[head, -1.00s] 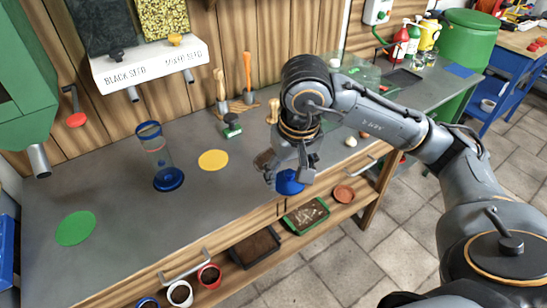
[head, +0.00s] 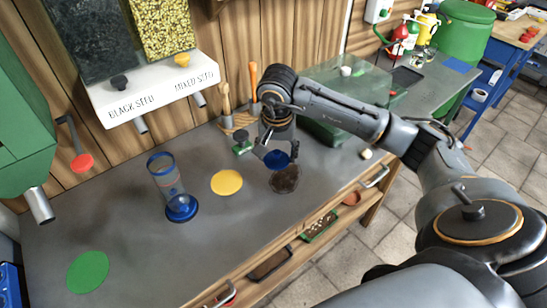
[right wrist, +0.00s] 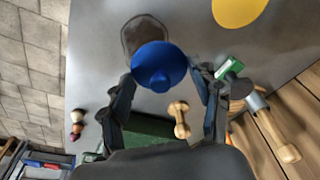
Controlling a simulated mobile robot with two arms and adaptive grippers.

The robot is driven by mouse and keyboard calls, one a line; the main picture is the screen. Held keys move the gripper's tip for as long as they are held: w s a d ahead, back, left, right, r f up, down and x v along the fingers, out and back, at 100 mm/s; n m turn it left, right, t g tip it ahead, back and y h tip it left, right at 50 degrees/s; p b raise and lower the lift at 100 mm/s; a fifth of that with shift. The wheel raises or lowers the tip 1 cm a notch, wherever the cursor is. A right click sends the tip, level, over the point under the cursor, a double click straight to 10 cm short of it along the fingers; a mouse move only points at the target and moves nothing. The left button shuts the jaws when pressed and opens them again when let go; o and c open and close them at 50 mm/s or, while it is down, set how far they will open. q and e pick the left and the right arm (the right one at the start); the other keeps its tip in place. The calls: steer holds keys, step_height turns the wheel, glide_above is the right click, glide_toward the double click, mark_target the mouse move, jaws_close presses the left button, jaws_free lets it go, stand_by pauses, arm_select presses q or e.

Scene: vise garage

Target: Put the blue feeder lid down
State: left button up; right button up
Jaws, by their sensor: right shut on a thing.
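The blue feeder lid (head: 277,159) is a round disc with a small knob, which shows in the right wrist view (right wrist: 160,62). My right gripper (right wrist: 162,78) is shut on it, with a finger at each side. In the head view this gripper (head: 278,145) hangs over the bench, by a dark round patch (head: 285,181). The lid overlaps part of that patch (right wrist: 144,30) in the wrist view; I cannot tell its height above the bench. The clear feeder tube (head: 165,178) with blue rings and base stands upright to the left. My left gripper is not in view.
The grey bench (head: 130,225) has a yellow disc (head: 227,182) and a green disc (head: 88,271). The seed dispenser (head: 155,90) is on the wall.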

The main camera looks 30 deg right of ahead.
mark_target(274, 161)
steer(key=w+f, duration=0.1)
steer(key=f, duration=0.1)
steer(key=w+d+f, duration=0.1)
steer(key=shift+w+d+f+p, duration=0.1)
steer(key=shift+w+f+p, duration=0.25)
steer(key=shift+w, duration=0.05)
steer(key=shift+w+f, duration=0.1)
steer(key=shift+f, duration=0.1)
steer(key=f, duration=0.1)
steer(key=f+p, duration=0.1)
steer(key=f, duration=0.1)
steer(key=shift+w+d+p, duration=0.1)
steer(key=shift+w+p, duration=0.15)
steer(key=shift+p, duration=0.1)
steer(key=shift+f, duration=0.5)
steer(key=o, duration=0.8)
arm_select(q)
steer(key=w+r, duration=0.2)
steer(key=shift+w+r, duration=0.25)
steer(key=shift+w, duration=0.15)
arm_select(e)
steer(key=shift+o, duration=1.1)
steer(key=shift+r, duration=0.1)
